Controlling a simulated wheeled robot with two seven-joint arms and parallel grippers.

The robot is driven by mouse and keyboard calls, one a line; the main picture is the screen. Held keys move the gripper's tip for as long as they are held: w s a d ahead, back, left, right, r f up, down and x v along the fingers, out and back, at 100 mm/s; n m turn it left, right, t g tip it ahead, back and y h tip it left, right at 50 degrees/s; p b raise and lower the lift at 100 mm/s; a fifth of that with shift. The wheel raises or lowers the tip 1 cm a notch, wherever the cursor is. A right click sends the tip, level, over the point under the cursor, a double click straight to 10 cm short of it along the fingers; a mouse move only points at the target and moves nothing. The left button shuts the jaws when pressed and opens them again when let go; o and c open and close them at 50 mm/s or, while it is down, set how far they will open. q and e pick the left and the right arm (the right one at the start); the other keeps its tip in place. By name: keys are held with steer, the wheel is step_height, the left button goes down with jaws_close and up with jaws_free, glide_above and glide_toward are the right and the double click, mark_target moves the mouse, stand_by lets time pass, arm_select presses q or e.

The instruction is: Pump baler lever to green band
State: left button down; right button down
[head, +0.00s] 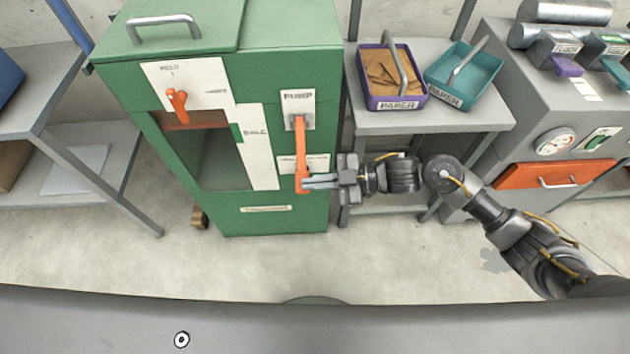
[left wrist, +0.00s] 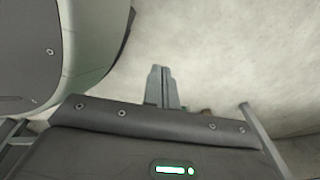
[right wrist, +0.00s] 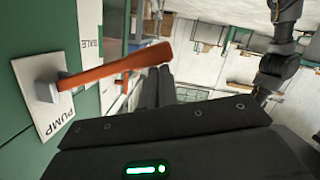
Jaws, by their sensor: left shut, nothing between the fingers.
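The green baler (head: 270,75) stands left of centre in the head view. Its orange pump lever (head: 300,150) hangs down from the PUMP plate (head: 298,97). The lever (right wrist: 110,70) crosses the right wrist view. My right gripper (head: 312,182) is at the lever's lower end; its dark fingers (right wrist: 155,85) are close together, and whether the lever is between them is unclear. The white BALE strip (head: 258,150) bears a green band (head: 237,133) beside the window, where an orange-brown plate shows near the top. My left gripper (left wrist: 162,85) is shut and empty over the floor.
An orange WELD handle (head: 177,102) is on the baler's upper left. A grey shelf (head: 440,125) with purple (head: 388,102) and teal (head: 465,80) PAPER bins stands to the right. A grey machine (head: 545,105) is farther right. Open floor lies in front.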

steer(key=shift+d+f, duration=0.1)
steer(key=shift+f, duration=0.15)
